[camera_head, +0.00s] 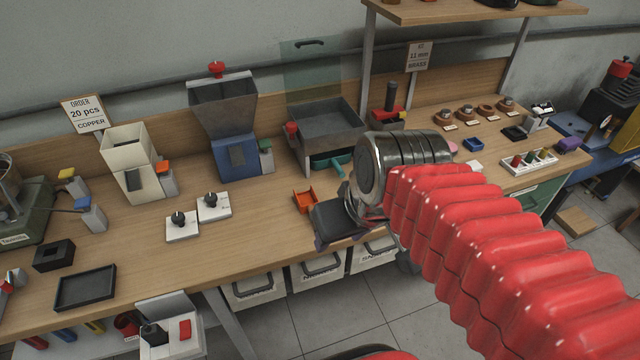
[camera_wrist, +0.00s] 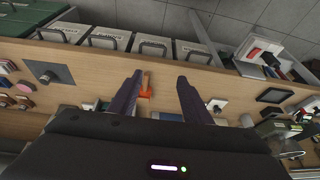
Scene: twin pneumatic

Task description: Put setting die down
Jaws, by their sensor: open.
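Several brown round holders (camera_head: 466,111) with small metal pieces stand at the back right. I cannot tell which piece is the setting die.
The bench top (camera_head: 255,225) is clear left of the orange tray. Two white switch boxes (camera_head: 213,207) stand there. A grey bin (camera_head: 328,128) and a blue hopper machine (camera_head: 235,150) stand behind. A black tray (camera_head: 86,288) lies front left. Drawers (camera_head: 318,270) hang below the front edge.

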